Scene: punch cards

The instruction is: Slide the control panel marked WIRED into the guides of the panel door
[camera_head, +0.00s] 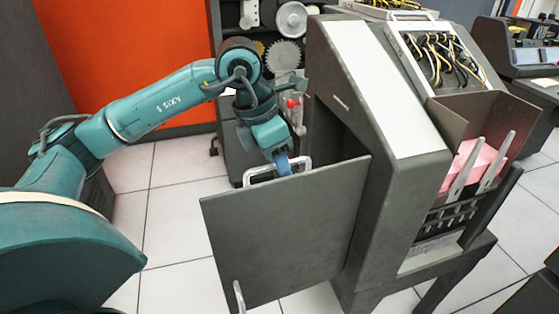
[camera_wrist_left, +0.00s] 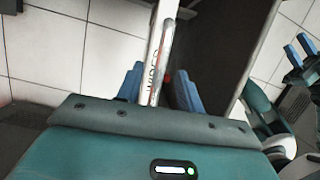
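The control panel (camera_head: 262,171) shows in the head view only as a pale frame above the top edge of the open grey panel door (camera_head: 270,240). The door hides the rest. In the left wrist view the panel (camera_wrist_left: 160,45) is a narrow pale strip with WIRED lettering, between the blue fingers of my left gripper (camera_wrist_left: 158,90). The fingers look closed on it; the gripper (camera_head: 284,165) points down at the door's top edge. I cannot tell whether the panel sits in the guides. My right gripper (camera_wrist_left: 298,50), at the right of the wrist view, has its fingers apart and empty.
The grey card machine (camera_head: 390,170) stands right of the door, with a wiring panel (camera_head: 440,55) on top and pink cards (camera_head: 470,165) in its hopper. A dark cabinet with gears (camera_head: 285,55) stands behind. White tiled floor (camera_head: 175,210) is free at left.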

